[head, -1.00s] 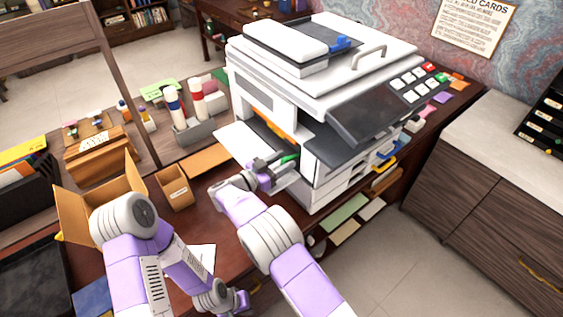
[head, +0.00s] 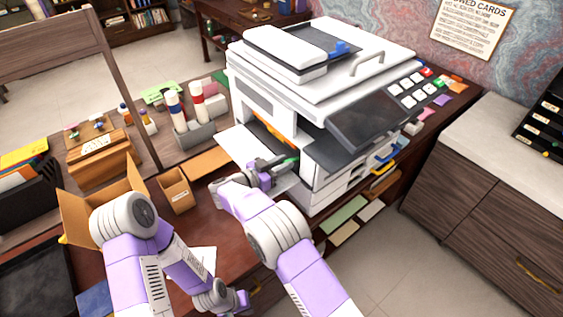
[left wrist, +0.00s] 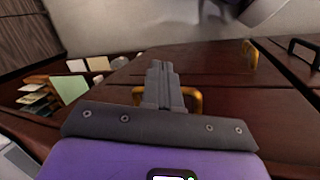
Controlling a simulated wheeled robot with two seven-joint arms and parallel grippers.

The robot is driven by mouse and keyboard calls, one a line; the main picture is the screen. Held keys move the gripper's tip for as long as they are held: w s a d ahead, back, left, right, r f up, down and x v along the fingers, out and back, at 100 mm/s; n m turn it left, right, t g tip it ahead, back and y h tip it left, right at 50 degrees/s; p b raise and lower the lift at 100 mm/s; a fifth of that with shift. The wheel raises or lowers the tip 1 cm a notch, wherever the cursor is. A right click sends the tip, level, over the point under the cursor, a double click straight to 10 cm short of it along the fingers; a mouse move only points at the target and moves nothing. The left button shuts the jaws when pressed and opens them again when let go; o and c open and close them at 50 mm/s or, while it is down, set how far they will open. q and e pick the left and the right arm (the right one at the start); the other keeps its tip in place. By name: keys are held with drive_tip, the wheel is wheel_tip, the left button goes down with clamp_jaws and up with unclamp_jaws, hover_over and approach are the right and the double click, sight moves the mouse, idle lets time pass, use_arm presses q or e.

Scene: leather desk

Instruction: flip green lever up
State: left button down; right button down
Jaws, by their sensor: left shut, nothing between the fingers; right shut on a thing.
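The green lever (head: 289,161) sits inside the open front bay of the white copier (head: 262,92); only a small part of it shows. My right gripper (head: 280,165) is at that opening, shut on the green lever, its fingers partly hiding it. My left gripper (head: 240,300) is low at the desk's front edge, away from the copier. In the left wrist view it (left wrist: 160,75) is shut and empty, in front of dark wooden drawers.
The copier's white door (head: 240,145) stands open left of the bay. A dark control panel (head: 370,115) overhangs on the right. An open cardboard box (head: 75,215) and a small tan box (head: 175,190) stand on the left of the desk.

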sight(286, 161)
drive_tip(key=r+g+y+p, duration=0.1)
drive_tip(key=p, duration=0.2)
drive_tip(key=d+r+g+y+p, duration=0.1)
drive_tip(key=p, duration=0.2)
drive_tip(key=w+r+y+p, duration=0.1)
drive_tip(key=y+p, duration=0.1)
drive_tip(key=p, duration=0.1)
drive_tip(key=shift+d+r+g+p, duration=0.1)
drive_tip(key=shift+d+g+p, duration=0.1)
drive_tip(key=shift+g+p, duration=0.2)
drive_tip(key=shift+w+d+g+y+p, duration=0.15)
drive_tip(key=shift+g+y+p, duration=0.2)
drive_tip(key=shift+p, duration=0.55)
drive_tip(key=c, duration=1)
unclamp_jaws()
drive_tip(key=v, duration=0.7)
drive_tip(key=shift+s+a+r, duration=0.15)
drive_tip(key=shift+s+a, duration=0.05)
drive_tip(key=shift+c, duration=0.5)
